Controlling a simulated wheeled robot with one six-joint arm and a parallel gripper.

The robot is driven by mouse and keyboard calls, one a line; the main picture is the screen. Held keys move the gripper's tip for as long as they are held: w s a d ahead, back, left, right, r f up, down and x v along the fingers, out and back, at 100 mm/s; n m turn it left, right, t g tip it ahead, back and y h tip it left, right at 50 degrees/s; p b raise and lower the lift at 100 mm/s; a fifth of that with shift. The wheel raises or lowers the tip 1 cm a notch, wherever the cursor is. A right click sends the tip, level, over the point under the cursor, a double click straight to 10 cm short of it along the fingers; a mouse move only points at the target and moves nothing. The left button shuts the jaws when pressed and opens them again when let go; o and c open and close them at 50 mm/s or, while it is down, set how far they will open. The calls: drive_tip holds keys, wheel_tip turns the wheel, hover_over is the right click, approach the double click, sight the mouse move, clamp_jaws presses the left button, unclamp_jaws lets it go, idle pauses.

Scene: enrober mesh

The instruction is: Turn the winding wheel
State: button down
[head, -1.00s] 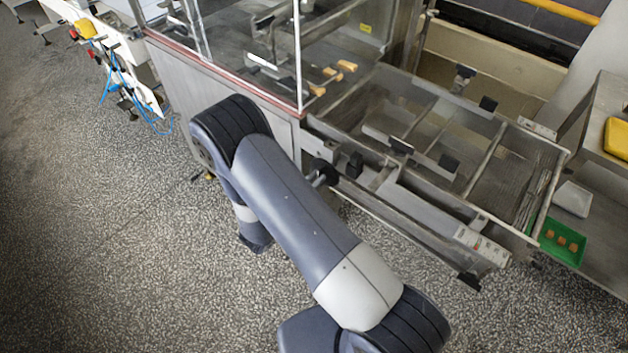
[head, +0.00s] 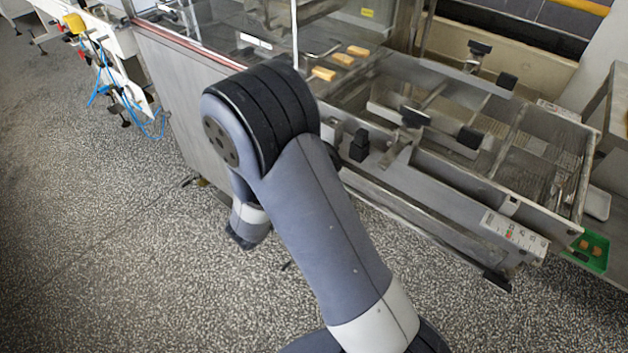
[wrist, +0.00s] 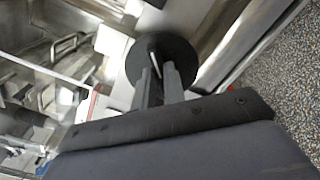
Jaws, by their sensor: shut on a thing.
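The winding wheel (wrist: 178,52) is a dark round disc on the machine's side, upper middle in the wrist view. My gripper (wrist: 160,72) reaches up to it, its two grey fingers close together over the disc's face. A thin pale pin shows between the fingertips, and the fingers are shut on the wheel at this pin. The fingers cover the lower part of the disc. In the head view my arm hides the gripper and most or all of the wheel.
The steel enrober frame (head: 480,187) with its mesh stretches to the right. A green tray (head: 590,252) is at the far right. A glass-sided cabinet stands behind my arm. The speckled floor (head: 120,240) at left is clear.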

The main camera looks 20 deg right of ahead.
drive_tip(key=m+b, duration=0.7)
drive_tip(key=b, duration=0.4)
drive_tip(key=f+m+b, duration=0.1)
drive_tip(key=m+b, duration=0.5)
drive_tip(key=b, duration=0.6)
drive_tip(key=m+b, duration=0.7)
drive_tip(key=b, duration=0.4)
drive_tip(key=shift+f+m+b, duration=0.25)
drive_tip(key=shift+m+b, duration=0.05)
drive_tip(key=shift+b, duration=0.05)
drive_tip(key=shift+r, duration=0.1)
drive_tip(key=c, duration=1.5)
unclamp_jaws()
drive_tip(key=shift+a, duration=0.1)
drive_tip(key=shift+p+v, duration=1.5)
drive_tip(key=shift+v, duration=3.85)
